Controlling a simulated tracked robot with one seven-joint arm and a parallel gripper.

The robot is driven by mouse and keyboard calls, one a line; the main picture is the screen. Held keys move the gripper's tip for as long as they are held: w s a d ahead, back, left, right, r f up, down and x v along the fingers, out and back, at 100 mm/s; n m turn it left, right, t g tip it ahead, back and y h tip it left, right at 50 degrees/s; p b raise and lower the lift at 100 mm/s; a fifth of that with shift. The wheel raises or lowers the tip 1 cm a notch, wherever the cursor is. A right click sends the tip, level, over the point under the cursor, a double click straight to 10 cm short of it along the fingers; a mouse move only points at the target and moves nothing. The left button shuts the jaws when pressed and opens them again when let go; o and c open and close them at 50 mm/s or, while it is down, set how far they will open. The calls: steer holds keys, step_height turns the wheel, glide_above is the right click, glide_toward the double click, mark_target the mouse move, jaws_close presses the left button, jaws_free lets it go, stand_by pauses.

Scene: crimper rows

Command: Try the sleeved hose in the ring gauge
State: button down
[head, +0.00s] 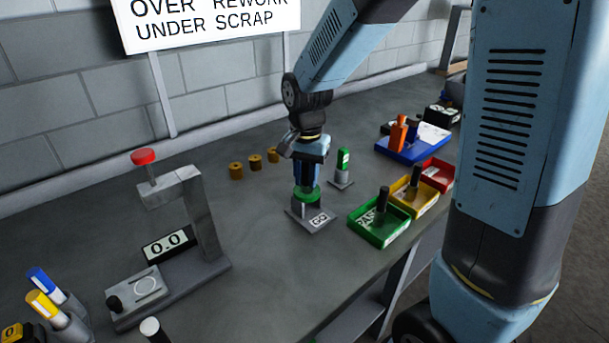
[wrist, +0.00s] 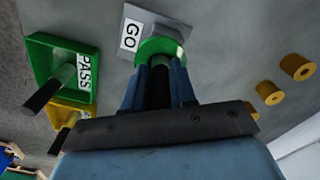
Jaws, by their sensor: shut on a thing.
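The ring gauge (head: 307,197) is a green ring on a grey plate with a GO label (head: 319,219). In the wrist view the ring (wrist: 176,49) is beyond my fingertips. My gripper (head: 306,186) points down directly over the ring, with its fingertips close to it. It is shut on a dark hose (wrist: 161,90), which shows between the fingers in the wrist view.
Green (head: 379,235), yellow (head: 425,209) and red (head: 446,176) trays stand to the right; green and yellow hold dark pieces. A green-topped block (head: 343,160) stands behind. Brass cylinders (head: 254,162) sit back left. A press with a 0.0 display (head: 168,246) is at left. Bench between is clear.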

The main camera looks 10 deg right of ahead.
steer(key=shift+f, duration=0.4)
stand_by(0.3)
steer(key=shift+r, duration=0.2)
stand_by(0.6)
steer(key=shift+r, duration=4.3)
